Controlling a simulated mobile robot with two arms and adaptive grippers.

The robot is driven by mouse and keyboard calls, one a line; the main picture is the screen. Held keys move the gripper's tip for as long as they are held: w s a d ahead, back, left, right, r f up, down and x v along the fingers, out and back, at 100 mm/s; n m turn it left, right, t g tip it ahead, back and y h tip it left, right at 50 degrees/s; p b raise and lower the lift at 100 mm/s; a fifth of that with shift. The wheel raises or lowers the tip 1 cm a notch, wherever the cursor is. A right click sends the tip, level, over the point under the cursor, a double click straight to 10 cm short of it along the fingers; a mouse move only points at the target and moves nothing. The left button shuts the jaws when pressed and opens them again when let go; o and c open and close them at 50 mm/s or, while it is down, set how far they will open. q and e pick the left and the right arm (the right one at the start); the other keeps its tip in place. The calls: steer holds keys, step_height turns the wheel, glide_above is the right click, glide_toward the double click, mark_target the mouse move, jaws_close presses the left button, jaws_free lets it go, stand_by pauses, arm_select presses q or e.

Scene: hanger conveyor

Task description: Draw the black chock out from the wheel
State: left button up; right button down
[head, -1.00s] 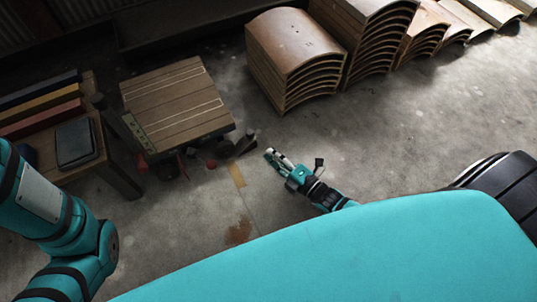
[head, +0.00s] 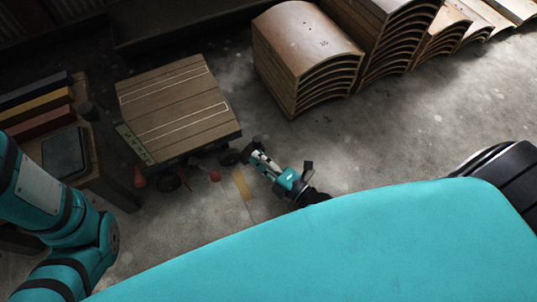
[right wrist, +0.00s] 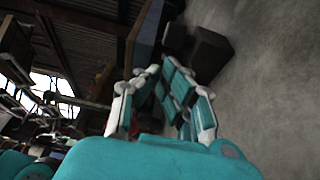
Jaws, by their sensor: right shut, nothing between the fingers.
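A low cart with a wooden slatted deck (head: 178,105) stands on the floor in the head view. A dark wheel (head: 231,157) shows under its right corner. The black chock (head: 257,142) is a small dark shape right of that wheel, partly hidden by my right gripper (head: 254,156). The gripper is shut and empty, with its tips beside wheel and chock; contact cannot be told. In the right wrist view the gripper's fingers (right wrist: 160,72) point toward a dark block (right wrist: 208,53), which looks like the chock. My left arm shows at the left, but its gripper is out of view.
Stacked curved wooden panels (head: 305,60) stand at the back right. A side table (head: 88,165) with a dark tablet-like box (head: 65,152) is left of the cart. A small red ball-like thing (head: 215,176) is near the wheel. The concrete floor right of the chock is clear.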

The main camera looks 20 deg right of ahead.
mark_target(256, 144)
steer(key=b+x, duration=0.1)
steer(key=x, duration=0.2)
steer(key=shift+w+f+b, duration=0.1)
steer(key=shift+w+b, duration=0.15)
steer(key=shift+b, duration=0.05)
steer(key=shift+w+a, duration=0.2)
steer(key=shift+w, duration=0.05)
steer(key=d+p, duration=0.1)
steer(key=p, duration=0.1)
steer(key=d+r+p, duration=0.1)
steer(key=shift+w+p, duration=0.2)
steer(key=shift+p, duration=0.15)
steer(key=shift+d+f+p, duration=0.2)
steer(key=shift+d+p, duration=0.2)
steer(key=shift+p, duration=0.2)
steer(key=shift+s+d+f, duration=0.1)
steer(key=shift+f, duration=0.2)
